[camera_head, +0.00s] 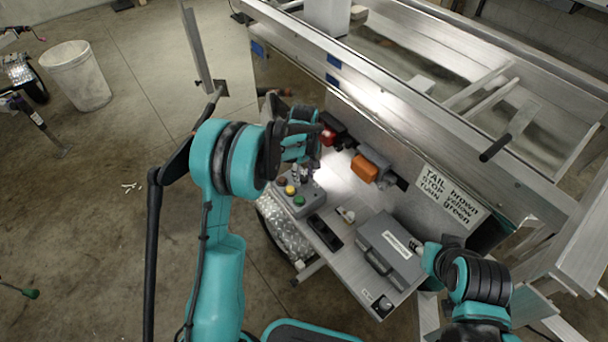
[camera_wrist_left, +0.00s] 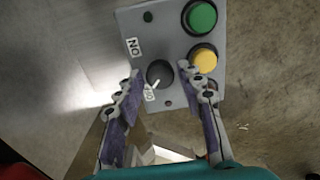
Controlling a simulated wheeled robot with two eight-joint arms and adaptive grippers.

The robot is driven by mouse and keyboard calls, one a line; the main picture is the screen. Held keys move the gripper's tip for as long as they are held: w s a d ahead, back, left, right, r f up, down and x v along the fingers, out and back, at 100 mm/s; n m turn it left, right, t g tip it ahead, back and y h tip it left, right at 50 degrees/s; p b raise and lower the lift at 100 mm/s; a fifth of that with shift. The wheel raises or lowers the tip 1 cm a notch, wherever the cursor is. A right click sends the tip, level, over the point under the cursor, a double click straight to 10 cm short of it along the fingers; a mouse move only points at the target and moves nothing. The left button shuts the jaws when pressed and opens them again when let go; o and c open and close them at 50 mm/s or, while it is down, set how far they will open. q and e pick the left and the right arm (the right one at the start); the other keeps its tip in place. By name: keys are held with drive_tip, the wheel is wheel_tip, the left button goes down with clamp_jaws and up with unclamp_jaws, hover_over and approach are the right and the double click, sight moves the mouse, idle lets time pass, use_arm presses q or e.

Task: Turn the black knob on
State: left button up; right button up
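The black knob (camera_wrist_left: 159,72) is on a grey control box (camera_wrist_left: 178,18), with a white mark on it turned toward the lower label (camera_wrist_left: 150,95), which seems to read OFF. The ON label (camera_wrist_left: 133,47) is at its upper left. My left gripper (camera_wrist_left: 161,86) is open, with one finger on each side of the knob; I cannot tell whether they touch it. In the head view the control box (camera_head: 299,199) is on a metal shelf, and my left gripper (camera_head: 301,172) is over its far end, hiding the knob.
Green (camera_wrist_left: 200,17) and yellow (camera_wrist_left: 204,59) buttons are beside the knob. Red (camera_head: 329,134) and orange (camera_head: 364,168) lamps are behind the box. A black device (camera_head: 325,233) and a grey case (camera_head: 377,255) lie to its right. A white bucket (camera_head: 76,77) stands on the floor.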

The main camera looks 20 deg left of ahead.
use_arm(q)
clamp_jaws()
drive_tip(key=shift+m, duration=0.3)
drive_tip(key=m, duration=1.7)
drive_tip(key=shift+p, duration=0.3)
drive_tip(key=shift+m, duration=0.3)
